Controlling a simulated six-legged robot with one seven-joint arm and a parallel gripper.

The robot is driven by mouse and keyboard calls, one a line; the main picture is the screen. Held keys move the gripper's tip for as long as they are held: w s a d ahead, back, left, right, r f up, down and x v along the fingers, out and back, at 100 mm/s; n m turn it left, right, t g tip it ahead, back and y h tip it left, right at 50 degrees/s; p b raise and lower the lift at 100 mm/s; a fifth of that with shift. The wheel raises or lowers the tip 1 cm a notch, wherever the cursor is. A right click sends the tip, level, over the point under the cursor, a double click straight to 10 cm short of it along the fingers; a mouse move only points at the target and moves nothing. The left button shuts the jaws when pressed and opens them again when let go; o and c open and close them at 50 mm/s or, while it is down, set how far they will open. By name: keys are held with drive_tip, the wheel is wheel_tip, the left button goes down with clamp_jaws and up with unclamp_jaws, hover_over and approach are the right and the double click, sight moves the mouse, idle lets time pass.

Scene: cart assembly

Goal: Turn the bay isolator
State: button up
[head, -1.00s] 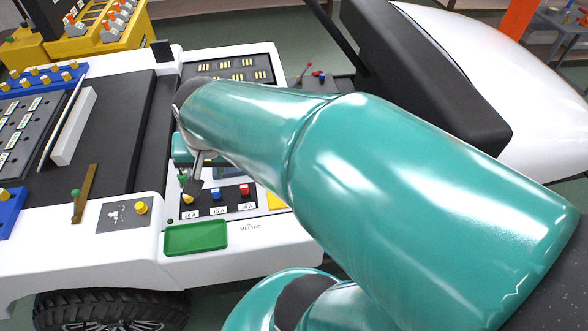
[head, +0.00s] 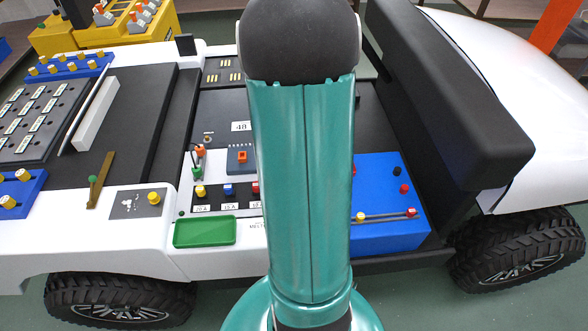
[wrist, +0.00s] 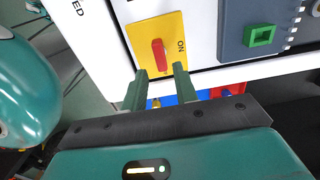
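The bay isolator shows in the wrist view as a red handle (wrist: 159,52) on a yellow plate (wrist: 142,30) marked ON. The handle lies roughly up and down in that picture, with the ON mark to its right. My gripper (wrist: 161,70) is open, with its two green fingers apart just below the handle in the picture. The fingers overlap the plate's lower edge, and nothing is between them. I cannot tell their height above the plate. In the head view my arm hides the isolator and my gripper.
A grey-blue plate with a green square part (wrist: 260,36) is right of the isolator. In the head view, a green tray (head: 204,232) and fuse row (head: 228,190) lie left of my arm. A blue box (head: 385,236) with red and black terminals lies right of it.

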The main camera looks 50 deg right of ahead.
wheel_tip(320, 180, down, 6)
drive_tip(key=shift+r, duration=0.2)
drive_tip(key=c, duration=0.6)
drive_tip(key=n, duration=0.5)
drive_tip(key=shift+n, duration=0.3)
drive_tip(key=n, duration=1.2)
drive_tip(key=o, duration=0.8)
drive_tip(key=shift+o, duration=0.2)
